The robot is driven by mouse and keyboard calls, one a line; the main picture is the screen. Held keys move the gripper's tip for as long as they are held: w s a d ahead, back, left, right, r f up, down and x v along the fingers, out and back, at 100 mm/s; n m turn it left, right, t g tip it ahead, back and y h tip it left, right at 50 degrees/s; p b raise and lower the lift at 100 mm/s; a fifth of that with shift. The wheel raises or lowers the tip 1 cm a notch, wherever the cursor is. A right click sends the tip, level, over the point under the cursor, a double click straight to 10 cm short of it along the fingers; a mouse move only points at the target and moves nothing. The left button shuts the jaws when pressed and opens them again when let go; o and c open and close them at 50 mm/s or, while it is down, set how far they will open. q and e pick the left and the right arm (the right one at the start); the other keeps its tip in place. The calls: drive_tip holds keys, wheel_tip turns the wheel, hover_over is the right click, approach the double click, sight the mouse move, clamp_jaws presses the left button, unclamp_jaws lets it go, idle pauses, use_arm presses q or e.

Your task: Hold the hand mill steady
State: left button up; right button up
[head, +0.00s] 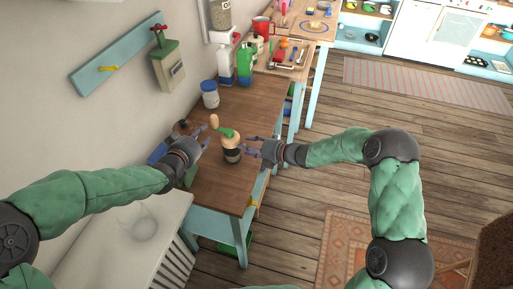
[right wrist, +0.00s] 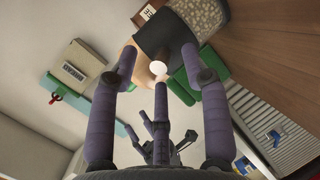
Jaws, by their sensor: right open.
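The hand mill (head: 231,154) stands upright on the wooden table, with a dark body, a pale band, a green top and a crank with a wooden knob (head: 214,121). In the right wrist view, a dark and speckled body (right wrist: 165,32), probably the mill, is beyond the fingertips. My right gripper (head: 250,145) is open just right of the mill, its fingers pointing at it; it also shows in the right wrist view (right wrist: 158,60). My left gripper (head: 206,136) is left of the mill, with its fingers apart and apparently empty. Contact with the mill cannot be told.
A blue wall rail (head: 118,56) and a green box (head: 168,66) are at left. The table's front right (head: 235,190) is bare.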

drive_tip(key=shift+w+a+f, duration=0.1)
drive_tip(key=shift+a, duration=0.15)
clamp_jaws()
idle(1.0)
